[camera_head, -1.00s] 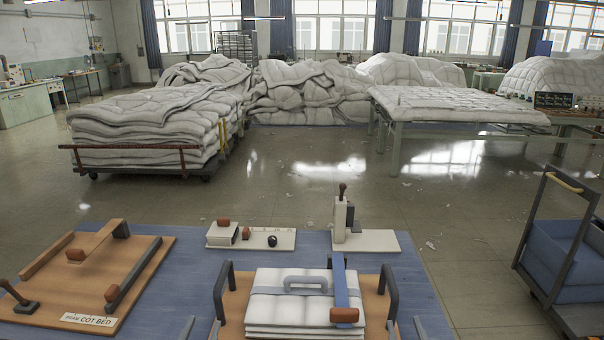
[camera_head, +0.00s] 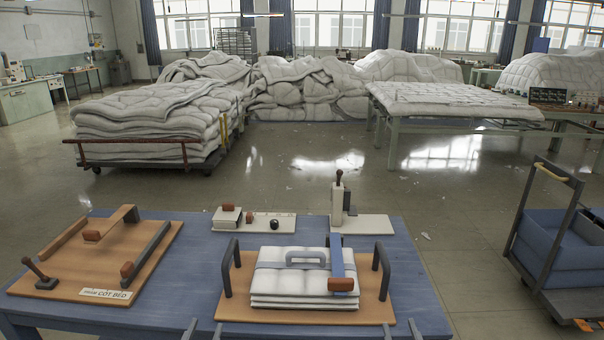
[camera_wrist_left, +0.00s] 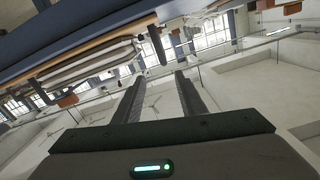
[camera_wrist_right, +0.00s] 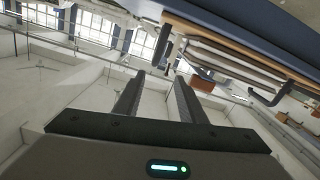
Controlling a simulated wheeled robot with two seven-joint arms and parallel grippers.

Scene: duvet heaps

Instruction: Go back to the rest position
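My left gripper (camera_head: 203,331) shows only as two fingertips at the bottom edge of the head view, in front of the blue table (camera_head: 400,280). My right gripper (camera_head: 401,331) shows the same way, farther right. In the left wrist view the left gripper's fingers (camera_wrist_left: 160,78) stand apart with nothing between them. In the right wrist view the right gripper's fingers (camera_wrist_right: 160,78) also stand apart and empty. A folded white quilt stack (camera_head: 300,285) with a grey handle lies on a wooden board (camera_head: 232,308), clear of both grippers.
A second wooden board (camera_head: 75,270) labelled cot bed lies at the table's left. Two small pale fixtures (camera_head: 262,222) (camera_head: 365,225) stand at its back edge. A cart with blue bins (camera_head: 560,250) is at right. Duvet heaps (camera_head: 155,115) stand beyond open floor.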

